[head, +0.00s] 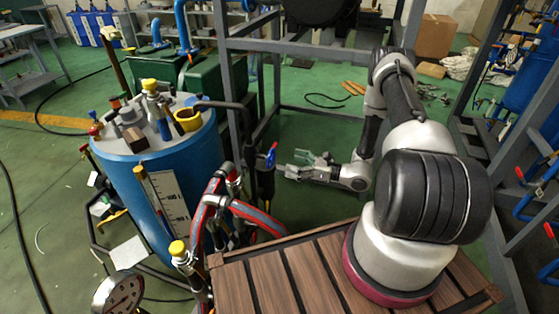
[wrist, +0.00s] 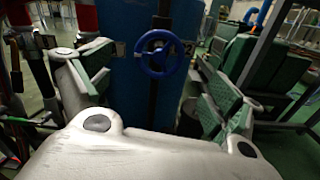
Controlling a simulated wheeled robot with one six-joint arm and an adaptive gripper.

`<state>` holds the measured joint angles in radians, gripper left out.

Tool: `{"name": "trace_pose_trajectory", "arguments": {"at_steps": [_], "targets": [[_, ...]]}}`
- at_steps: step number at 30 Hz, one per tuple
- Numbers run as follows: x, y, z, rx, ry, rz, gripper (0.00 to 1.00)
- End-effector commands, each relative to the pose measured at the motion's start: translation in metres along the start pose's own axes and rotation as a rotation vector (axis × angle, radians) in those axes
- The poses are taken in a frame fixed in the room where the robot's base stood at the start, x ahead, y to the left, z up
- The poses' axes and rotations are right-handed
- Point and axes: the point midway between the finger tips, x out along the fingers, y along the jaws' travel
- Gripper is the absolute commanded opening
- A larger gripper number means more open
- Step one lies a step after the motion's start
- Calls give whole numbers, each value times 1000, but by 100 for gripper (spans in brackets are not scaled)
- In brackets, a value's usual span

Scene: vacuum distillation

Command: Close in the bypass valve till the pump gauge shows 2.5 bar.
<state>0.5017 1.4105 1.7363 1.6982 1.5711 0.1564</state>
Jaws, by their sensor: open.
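A blue handwheel (wrist: 161,53), which looks like the bypass valve, sits on a dark vertical pipe in front of a blue surface in the wrist view. In the head view the handwheel (head: 272,155) is seen nearly edge-on beside the pipe. My gripper (head: 298,163) is open and empty just to the right of it. In the wrist view the wheel appears between my spread green-padded fingers (wrist: 155,80), beyond their tips and apart from them. A round gauge (head: 118,293) is at the bottom left of the head view; its reading is too small to tell.
A blue tank (head: 150,190) with fittings on its lid stands to the left. Red and grey hoses (head: 235,207) run close to the valve pipe. Grey frame posts (head: 226,80) rise behind. Green floor (head: 320,205) is clear below my gripper.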

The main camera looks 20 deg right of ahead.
Motion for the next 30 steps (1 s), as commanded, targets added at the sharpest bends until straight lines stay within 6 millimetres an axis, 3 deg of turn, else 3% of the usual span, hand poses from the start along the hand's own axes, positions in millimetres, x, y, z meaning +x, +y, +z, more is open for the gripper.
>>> {"name": "trace_pose_trajectory", "arguments": {"at_steps": [3,8,30], "targets": [[-18,0,0,0,0,-2,92],[-28,0,0,0,0,0,92],[-29,0,0,0,0,1,92]]}}
